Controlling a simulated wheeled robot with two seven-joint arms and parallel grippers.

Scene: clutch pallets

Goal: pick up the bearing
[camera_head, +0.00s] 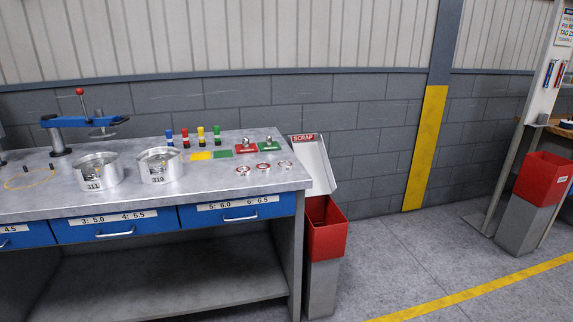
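I cannot tell for certain which item is the bearing. Candidates are small round pieces on the right part of the grey workbench (215,200). A left ring-like piece (243,170), a middle one (264,169) and a right one (286,165) lie in a row near the front, with red and white showing on them. Behind them, a small metallic piece (246,142) sits on a red pad (245,149) and another (268,145) sits on a green pad (262,149). Neither of my grippers is in view.
Two round metal tins, marked 311 (96,172) and 319 (160,167), stand on the bench. Several coloured markers (185,138) stand behind them. A blue press tool (85,121) is at the back left. A red-topped scrap bin (325,230) stands right of the bench. Floor further right is open.

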